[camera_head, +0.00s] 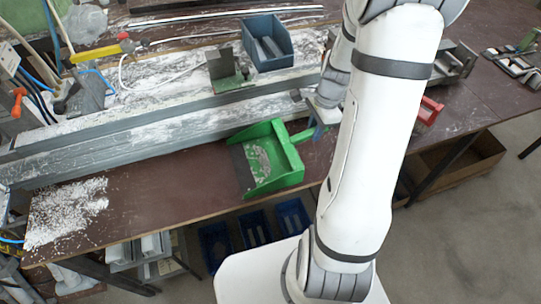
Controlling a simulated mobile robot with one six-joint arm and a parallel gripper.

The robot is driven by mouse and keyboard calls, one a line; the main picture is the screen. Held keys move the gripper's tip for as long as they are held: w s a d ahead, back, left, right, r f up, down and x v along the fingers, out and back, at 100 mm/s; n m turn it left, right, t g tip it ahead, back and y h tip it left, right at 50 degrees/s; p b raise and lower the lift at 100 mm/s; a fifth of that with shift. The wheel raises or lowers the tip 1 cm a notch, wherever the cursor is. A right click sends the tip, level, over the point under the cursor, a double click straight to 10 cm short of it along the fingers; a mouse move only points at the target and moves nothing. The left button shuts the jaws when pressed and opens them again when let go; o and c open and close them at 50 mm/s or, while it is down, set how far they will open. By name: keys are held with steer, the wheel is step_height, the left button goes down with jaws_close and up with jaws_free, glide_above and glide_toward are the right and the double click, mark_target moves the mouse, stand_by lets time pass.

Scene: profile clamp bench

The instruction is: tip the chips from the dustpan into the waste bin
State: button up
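The green dustpan (279,178) is at the bench's front edge, mouth to the left, with pale chips (258,158) on its grey floor. Its handle (302,135) points right, towards my gripper (318,130). My gripper points down at the handle's end, and a bluish finger overlaps the handle. My arm hides part of this spot, so I cannot tell whether the fingers are closed on it. I cannot tell whether the dustpan rests on the bench or is slightly raised. I cannot pick out the waste bin for certain.
A long grey profile (150,128) lies along the bench behind the dustpan. A blue bin (268,45) stands behind it. Loose chips (65,212) cover the bench's left front. Blue bins (254,228) sit below the front edge. A brown open box (470,160) is under the bench, right.

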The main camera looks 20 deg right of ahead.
jaws_close()
steer(key=shift+r, duration=0.1)
step_height(320, 180, up, 12)
steer(key=p, duration=0.9)
